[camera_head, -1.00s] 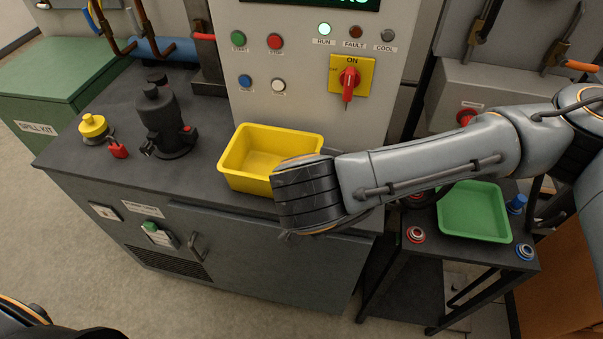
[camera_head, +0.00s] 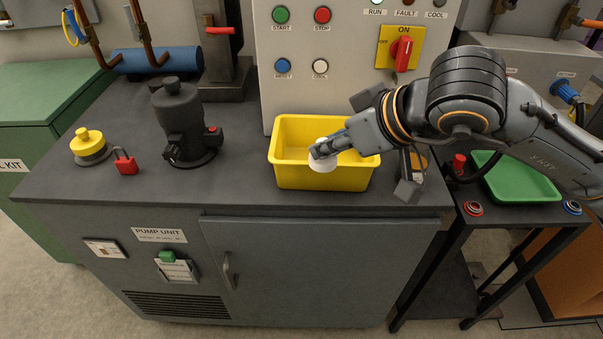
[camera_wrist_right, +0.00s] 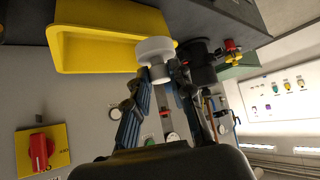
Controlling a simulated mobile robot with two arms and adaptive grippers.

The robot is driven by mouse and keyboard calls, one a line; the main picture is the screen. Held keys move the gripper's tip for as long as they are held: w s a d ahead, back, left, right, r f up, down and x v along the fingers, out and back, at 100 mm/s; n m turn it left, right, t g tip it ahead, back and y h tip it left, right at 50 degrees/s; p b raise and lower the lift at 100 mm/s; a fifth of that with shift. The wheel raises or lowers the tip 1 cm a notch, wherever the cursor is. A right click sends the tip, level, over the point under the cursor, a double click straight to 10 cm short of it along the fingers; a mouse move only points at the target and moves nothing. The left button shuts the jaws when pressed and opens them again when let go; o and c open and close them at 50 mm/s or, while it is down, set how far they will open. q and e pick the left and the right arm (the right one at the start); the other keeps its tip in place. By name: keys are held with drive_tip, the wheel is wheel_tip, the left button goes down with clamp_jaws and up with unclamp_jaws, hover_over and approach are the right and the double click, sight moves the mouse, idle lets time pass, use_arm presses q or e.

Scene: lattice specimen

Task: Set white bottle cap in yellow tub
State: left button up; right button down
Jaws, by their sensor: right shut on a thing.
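The white bottle cap (camera_head: 322,157) is held in my right gripper (camera_head: 335,148), which is shut on it. In the head view the cap shows in front of the yellow tub (camera_head: 320,177), over its opening and near wall; its exact height is hard to tell. In the right wrist view the white cap (camera_wrist_right: 156,52) sits between the fingertips of my right gripper (camera_wrist_right: 162,72), close to the rim of the yellow tub (camera_wrist_right: 95,57). The tub stands on the grey pump unit and looks empty where I see inside. My left gripper is not in view.
A black pump (camera_head: 184,125), a yellow-topped knob (camera_head: 90,143) and a red padlock (camera_head: 126,163) stand to the left on the unit. The control panel (camera_head: 335,60) rises behind the tub. A green tray (camera_head: 515,180) lies on the side stand at right.

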drive_tip(key=w+a+f+p, duration=0.1)
drive_tip(key=w+f, duration=0.2)
drive_tip(key=w, duration=0.1)
drive_tip(key=w+a+f+p, duration=0.1)
drive_tip(key=w+a+f, duration=0.1)
drive_tip(key=w+f, duration=0.1)
drive_tip(key=w+a+f+p, duration=0.1)
drive_tip(key=w+f, duration=0.2)
drive_tip(key=w, duration=0.2)
drive_tip(key=shift+w+a, duration=0.1)
drive_tip(key=shift+a, duration=0.3)
drive_tip(key=shift+w+f, duration=0.15)
drive_tip(key=shift+f, duration=0.05)
wheel_tip(320, 180, down, 4)
drive_tip(key=shift+w+a+r+p, duration=0.15)
drive_tip(key=shift+r+p, duration=0.1)
drive_tip(key=shift+p, duration=0.7)
drive_tip(key=shift+f+b, duration=0.15)
drive_tip(key=shift+b, duration=0.15)
drive_tip(key=c, duration=1.4)
unclamp_jaws()
drive_tip(key=shift+c, duration=0.2)
